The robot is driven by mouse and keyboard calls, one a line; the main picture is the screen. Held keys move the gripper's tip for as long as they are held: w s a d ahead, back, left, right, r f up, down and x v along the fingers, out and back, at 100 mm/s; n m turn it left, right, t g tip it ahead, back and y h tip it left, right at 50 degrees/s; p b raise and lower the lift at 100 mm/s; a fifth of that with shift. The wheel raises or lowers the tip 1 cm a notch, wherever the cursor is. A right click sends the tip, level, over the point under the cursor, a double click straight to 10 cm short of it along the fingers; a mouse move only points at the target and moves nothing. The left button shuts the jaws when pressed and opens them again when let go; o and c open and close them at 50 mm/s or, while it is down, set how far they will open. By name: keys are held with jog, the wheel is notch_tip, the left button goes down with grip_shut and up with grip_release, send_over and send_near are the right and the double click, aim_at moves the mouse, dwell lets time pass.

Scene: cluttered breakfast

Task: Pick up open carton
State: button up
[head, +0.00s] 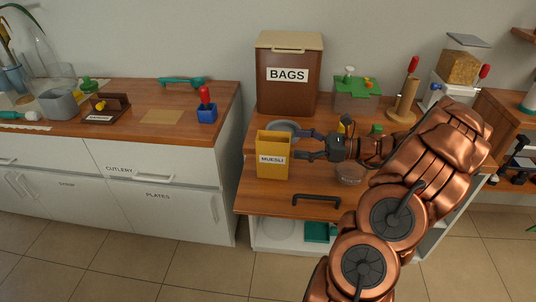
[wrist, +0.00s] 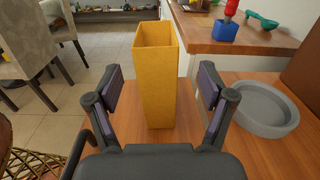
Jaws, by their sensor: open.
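The open carton (head: 272,160) is a tall yellow box labelled MUESLI, with an open top. It stands upright on the wooden counter, near its left front edge in the head view. In the wrist view the carton (wrist: 158,85) stands upright straight ahead, between and a little beyond my fingers. My gripper (head: 303,146) is at the right of the carton, with its fingers spread and pointing left at it. In the wrist view my gripper (wrist: 158,97) shows a finger on each side, with gaps to the carton. Nothing is held.
A grey bowl (wrist: 264,108) is right of the carton, close to my right finger. A brown BAGS bin (head: 288,85) stands behind. A glass bowl (head: 350,173) sits below my wrist. A black handle (head: 317,198) is at the front edge. A gap separates the left counter (head: 160,112).

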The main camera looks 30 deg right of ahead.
aim_at(273, 156)
jog(key=x, duration=0.7)
jog(key=shift+a+r, duration=0.2)
jog(key=shift+a, duration=0.3)
jog(key=shift+c, duration=0.3)
grip_shut()
